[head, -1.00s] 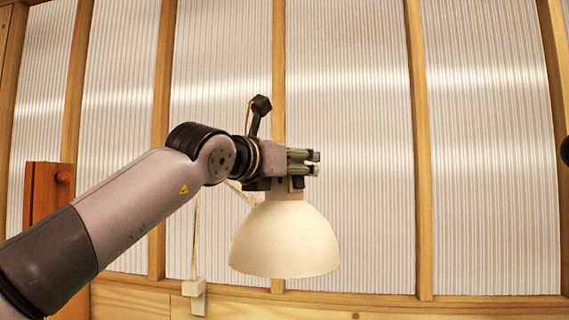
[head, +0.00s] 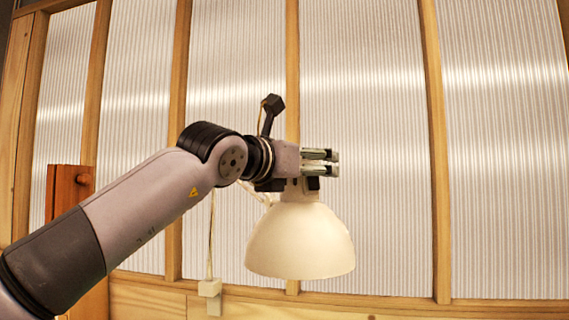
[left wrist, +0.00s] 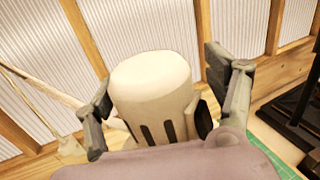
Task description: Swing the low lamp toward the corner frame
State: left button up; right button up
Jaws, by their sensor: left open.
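The low lamp has a white dome shade (head: 300,240), hanging open side down near the middle of the head view. My left gripper (head: 332,162) is at the lamp's top, just above the shade. In the left wrist view, the lamp's pale rounded top (left wrist: 150,75) with dark slots stands between the two spread fingers of that gripper (left wrist: 165,90). The fingers are open; I cannot tell whether either touches the lamp. The gripper hides part of the lamp's upper end in the head view. I cannot pick out the corner frame with certainty. My right gripper does not show.
Ribbed translucent panels with wooden uprights (head: 438,150) stand behind the lamp. A cord runs down to a small white box (head: 209,290). A reddish-brown wooden post (head: 70,195) stands at left. The left wrist view shows a dark object (left wrist: 297,110) and a green surface (left wrist: 268,158) at right.

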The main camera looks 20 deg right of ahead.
pick_arm(q)
jog(key=v, duration=1.1)
jog(key=shift+d, duration=0.1)
